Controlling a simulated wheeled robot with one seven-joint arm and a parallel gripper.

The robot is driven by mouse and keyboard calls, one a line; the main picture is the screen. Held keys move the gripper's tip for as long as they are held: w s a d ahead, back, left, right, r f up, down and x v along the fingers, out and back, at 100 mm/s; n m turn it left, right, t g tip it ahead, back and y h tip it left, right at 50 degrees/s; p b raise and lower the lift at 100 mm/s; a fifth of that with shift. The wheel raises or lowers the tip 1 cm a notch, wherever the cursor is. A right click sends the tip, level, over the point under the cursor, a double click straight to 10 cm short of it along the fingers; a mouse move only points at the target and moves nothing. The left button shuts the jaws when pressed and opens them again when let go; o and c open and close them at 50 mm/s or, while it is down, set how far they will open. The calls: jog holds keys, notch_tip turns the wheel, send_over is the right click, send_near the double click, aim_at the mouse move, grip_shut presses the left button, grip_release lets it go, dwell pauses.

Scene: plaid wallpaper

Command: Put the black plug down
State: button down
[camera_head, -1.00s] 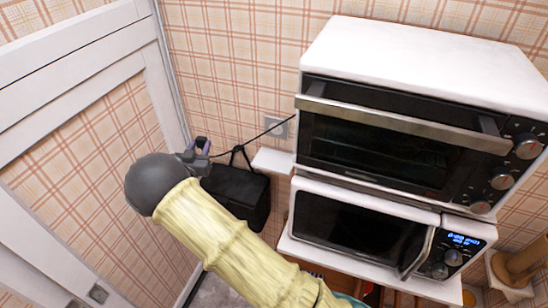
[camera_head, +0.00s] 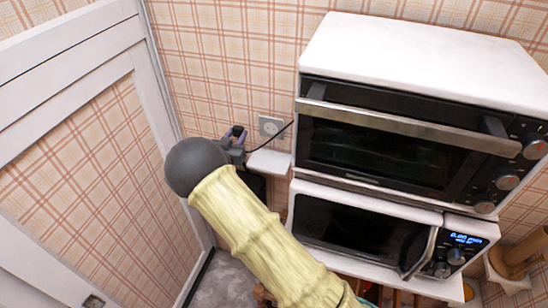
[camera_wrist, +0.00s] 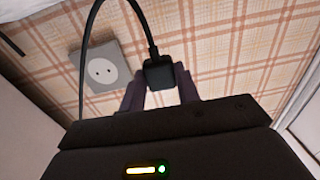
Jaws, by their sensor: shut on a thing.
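The black plug (camera_wrist: 160,75) sits between the two fingers of my gripper (camera_wrist: 160,90) in the wrist view, with its black cord looping up and to the left. My gripper is shut on it. In the head view my gripper (camera_head: 238,134) is small, in front of the wall just left of the outlet, and the plug cannot be made out clearly there. The wall outlet (camera_head: 271,126) is bare; in the wrist view the outlet (camera_wrist: 101,70) shows its two holes, apart from the plug.
A small white shelf (camera_head: 270,162) juts from the wall below the outlet. A black bag (camera_head: 256,184) hangs beneath, mostly hidden. A toaster oven (camera_head: 390,150) stands on a microwave (camera_head: 360,232) at the right. A white panelled door (camera_head: 75,50) is at the left.

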notch_tip(320, 180, up, 3)
jog(key=b, duration=0.1)
send_over(267, 165)
jog(key=shift+h, duration=0.3)
jog(key=shift+f+p, duration=0.9)
jog(key=shift+f, duration=2.05)
jog(key=shift+f+p, duration=0.75)
jog(key=shift+f, duration=1.3)
jog(key=shift+f, duration=0.1)
